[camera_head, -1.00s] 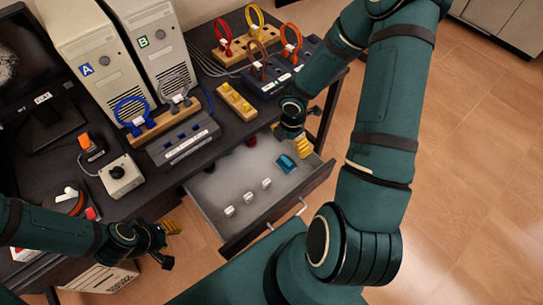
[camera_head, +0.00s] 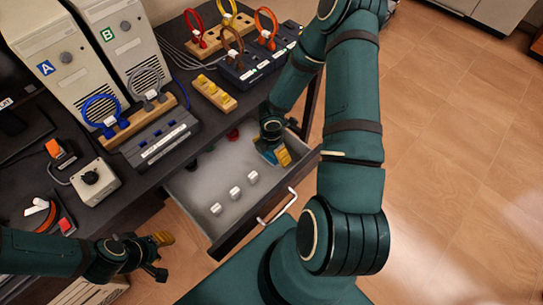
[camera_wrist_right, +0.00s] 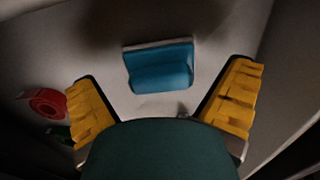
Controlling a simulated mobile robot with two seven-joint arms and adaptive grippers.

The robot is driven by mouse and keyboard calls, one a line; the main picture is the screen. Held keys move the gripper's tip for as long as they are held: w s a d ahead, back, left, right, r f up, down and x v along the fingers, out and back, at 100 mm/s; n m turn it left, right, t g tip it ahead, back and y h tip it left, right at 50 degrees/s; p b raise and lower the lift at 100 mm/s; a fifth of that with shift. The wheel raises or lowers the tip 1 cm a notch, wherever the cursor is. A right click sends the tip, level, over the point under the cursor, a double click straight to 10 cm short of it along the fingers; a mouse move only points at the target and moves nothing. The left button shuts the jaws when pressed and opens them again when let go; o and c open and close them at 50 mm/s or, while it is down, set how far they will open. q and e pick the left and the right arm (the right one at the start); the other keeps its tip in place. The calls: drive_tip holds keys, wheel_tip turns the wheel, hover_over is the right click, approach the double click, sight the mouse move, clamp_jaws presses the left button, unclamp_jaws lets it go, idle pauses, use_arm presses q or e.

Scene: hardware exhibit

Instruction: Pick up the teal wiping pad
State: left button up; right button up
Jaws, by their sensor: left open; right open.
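The teal wiping pad (camera_wrist_right: 160,68) lies on the drawer floor, ahead of and between the open fingers in the right wrist view. In the head view only a bit of the pad (camera_head: 265,147) shows beside my right gripper (camera_head: 276,152). My right gripper (camera_wrist_right: 165,105) is open and empty, low in the drawer, its yellow fingers apart on either side of the pad. The fingers do not touch the pad in the wrist view. My left gripper (camera_head: 158,255) is open and empty at the lower left, outside the drawer.
The open drawer (camera_head: 228,239) holds several small white blocks (camera_head: 235,193) and a red ring-shaped item (camera_wrist_right: 46,102). The desk above carries two computer towers (camera_head: 50,50), cable-loop stands (camera_head: 205,48) and a control box (camera_head: 95,183). Open wooden floor (camera_head: 450,170) lies to the right.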

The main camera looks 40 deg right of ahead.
drive_tip(key=shift+f, duration=0.65)
drive_tip(key=c, duration=1.1)
drive_tip(key=shift+c, duration=0.2)
wheel_tip(320, 180, up, 9)
drive_tip(key=p, duration=0.3)
drive_tip(key=shift+r+p, duration=0.4)
drive_tip(key=shift+r, duration=0.15)
